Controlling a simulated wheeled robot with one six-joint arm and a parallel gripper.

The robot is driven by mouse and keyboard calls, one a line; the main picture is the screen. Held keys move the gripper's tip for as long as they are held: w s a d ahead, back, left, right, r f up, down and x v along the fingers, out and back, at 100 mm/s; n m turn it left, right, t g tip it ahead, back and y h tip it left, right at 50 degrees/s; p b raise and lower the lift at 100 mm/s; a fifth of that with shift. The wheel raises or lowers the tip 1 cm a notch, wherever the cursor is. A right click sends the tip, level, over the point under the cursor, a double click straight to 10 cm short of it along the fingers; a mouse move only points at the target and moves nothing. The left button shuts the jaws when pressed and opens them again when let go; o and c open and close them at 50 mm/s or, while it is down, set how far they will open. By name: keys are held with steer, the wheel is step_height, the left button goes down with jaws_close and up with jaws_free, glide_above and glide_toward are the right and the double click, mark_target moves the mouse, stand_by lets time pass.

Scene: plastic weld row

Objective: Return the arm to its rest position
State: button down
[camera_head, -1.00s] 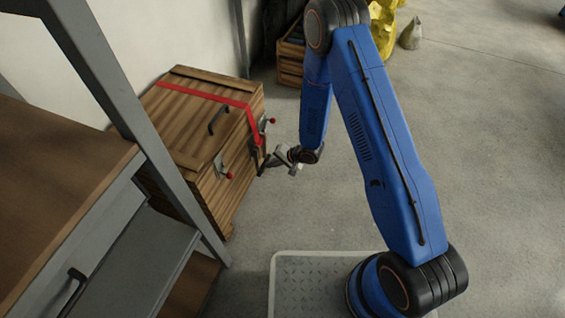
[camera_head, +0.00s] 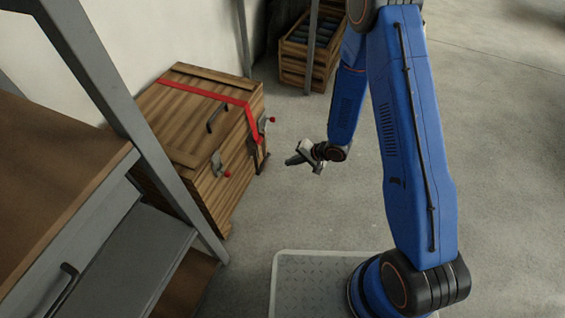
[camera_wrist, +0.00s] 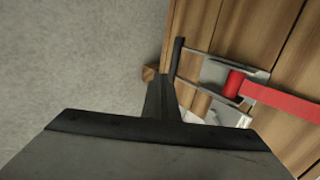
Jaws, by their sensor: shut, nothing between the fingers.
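My gripper (camera_head: 293,160) is shut and empty. It hangs over bare concrete floor, to the right of a wooden crate and clear of it in the head view. My blue arm reaches down to it from the upper right. In the wrist view my shut gripper (camera_wrist: 163,98) points up the picture, with the crate's planks (camera_wrist: 240,35) beyond it at the right. The wooden crate (camera_head: 180,115) has its lid closed, a red strap (camera_head: 205,93) across the top and latches with red tips on its front.
A grey-framed shelf (camera_head: 90,80) with wooden boards stands at the left, close to the crate. An open wooden crate (camera_head: 308,60) holding dark items stands by the wall at the back. The floor (camera_head: 490,130) to the right is free.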

steer(key=shift+v, duration=1.05)
steer(key=shift+d, duration=0.25)
